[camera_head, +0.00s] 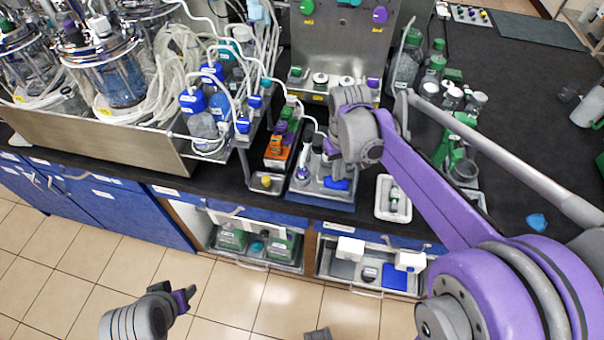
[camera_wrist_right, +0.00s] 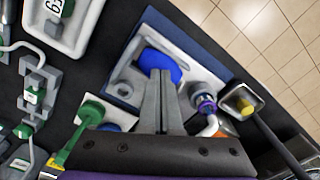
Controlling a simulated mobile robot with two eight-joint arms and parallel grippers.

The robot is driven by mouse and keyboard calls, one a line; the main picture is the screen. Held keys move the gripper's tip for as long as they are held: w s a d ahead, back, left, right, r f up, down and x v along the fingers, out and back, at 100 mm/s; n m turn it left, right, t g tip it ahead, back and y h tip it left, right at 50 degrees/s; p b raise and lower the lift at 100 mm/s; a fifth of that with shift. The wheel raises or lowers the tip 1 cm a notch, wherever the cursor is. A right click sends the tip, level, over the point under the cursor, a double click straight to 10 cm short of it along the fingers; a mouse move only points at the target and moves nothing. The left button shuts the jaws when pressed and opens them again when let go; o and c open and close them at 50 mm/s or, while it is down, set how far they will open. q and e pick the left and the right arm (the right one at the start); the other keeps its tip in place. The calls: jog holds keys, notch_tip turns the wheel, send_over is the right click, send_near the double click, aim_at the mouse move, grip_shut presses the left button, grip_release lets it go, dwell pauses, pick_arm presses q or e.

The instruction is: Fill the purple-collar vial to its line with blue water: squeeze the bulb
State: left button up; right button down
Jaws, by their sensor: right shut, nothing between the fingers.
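A blue bulb (camera_head: 336,184) lies on a grey plate on a blue base (camera_head: 320,200) at the front edge of the bench. In the right wrist view the bulb (camera_wrist_right: 160,66) sits just beyond my right fingertips (camera_wrist_right: 161,82), which partly overlap it. I cannot tell whether they touch. The right gripper (camera_head: 328,160) is shut and empty, seen above the plate in the head view. A small vial with a purple collar (camera_wrist_right: 206,104) stands beside the bulb; its fill line and level cannot be made out. My left gripper (camera_head: 185,296) is over the floor, far from the bench.
A tray with a yellow-topped item (camera_head: 266,181) stands left of the blue base. A white tray (camera_head: 393,212) holding a small green-labelled bottle stands to the right.

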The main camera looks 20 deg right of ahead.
jog(key=shift+f+b, duration=0.35)
jog(key=shift+f, duration=0.25)
jog(key=shift+r, duration=0.15)
jog(key=shift+r+p, duration=1)
jog(key=shift+r, duration=0.4)
jog(key=shift+f, duration=0.2)
jog(key=shift+f+b, duration=0.5)
jog(key=shift+f, duration=0.15)
jog(key=shift+f+b, duration=0.3)
jog(key=shift+f, duration=0.2)
dwell(0.9)
jog(key=shift+r+p, duration=0.85)
jog(key=shift+r, duration=0.55)
